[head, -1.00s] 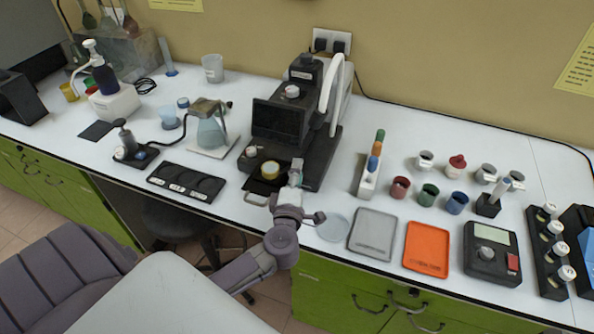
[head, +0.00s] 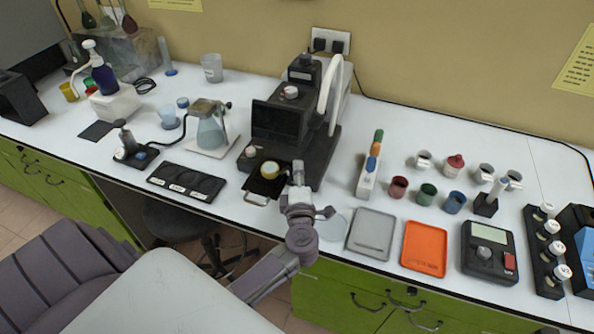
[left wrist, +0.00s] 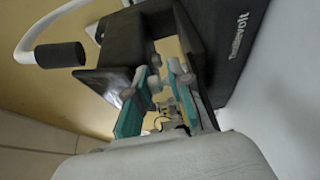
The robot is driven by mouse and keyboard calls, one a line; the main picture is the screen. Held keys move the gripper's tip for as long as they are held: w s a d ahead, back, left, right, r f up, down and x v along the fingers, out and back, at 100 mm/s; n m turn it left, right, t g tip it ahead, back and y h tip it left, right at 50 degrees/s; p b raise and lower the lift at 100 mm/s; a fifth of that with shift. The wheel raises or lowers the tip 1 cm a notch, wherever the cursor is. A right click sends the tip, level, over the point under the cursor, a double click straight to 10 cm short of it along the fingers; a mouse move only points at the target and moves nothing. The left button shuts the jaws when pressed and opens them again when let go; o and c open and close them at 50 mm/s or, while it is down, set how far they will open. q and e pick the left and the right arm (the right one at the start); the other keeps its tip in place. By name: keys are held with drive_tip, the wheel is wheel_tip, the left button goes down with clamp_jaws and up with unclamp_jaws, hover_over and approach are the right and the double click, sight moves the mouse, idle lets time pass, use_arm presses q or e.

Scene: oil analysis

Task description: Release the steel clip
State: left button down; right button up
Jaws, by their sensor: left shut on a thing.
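In the left wrist view the teal-padded fingers (left wrist: 158,88) reach towards the machine's dark body (left wrist: 187,40). They are shut on a small grey metal part, which I take to be the steel clip; the fingers hide most of it, and its exact shape is hard to tell. My right gripper is not in view.
A clear round dish (head: 332,226), a grey tray (head: 371,234) and an orange tray (head: 424,249) lie to the right of my left arm. A black tray (head: 187,181) and a glass flask (head: 211,132) are left of the machine. A bare strip of bench runs along the machine's right side.

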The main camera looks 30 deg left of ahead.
use_arm(q)
drive_tip(key=shift+w+r+n+g+y, duration=0.2)
drive_tip(key=shift+r+n+g+y, duration=0.2)
drive_tip(key=shift+y, duration=0.1)
drive_tip(key=shift+a, duration=0.1)
drive_tip(key=c, duration=1.2)
unclamp_jaws()
drive_tip(key=shift+s, duration=0.1)
drive_tip(key=shift+f, duration=0.2)
drive_tip(key=shift+s+d, duration=0.25)
drive_tip(key=shift+d, duration=0.05)
drive_tip(key=v, duration=1.1)
drive_tip(key=shift+s, duration=0.25)
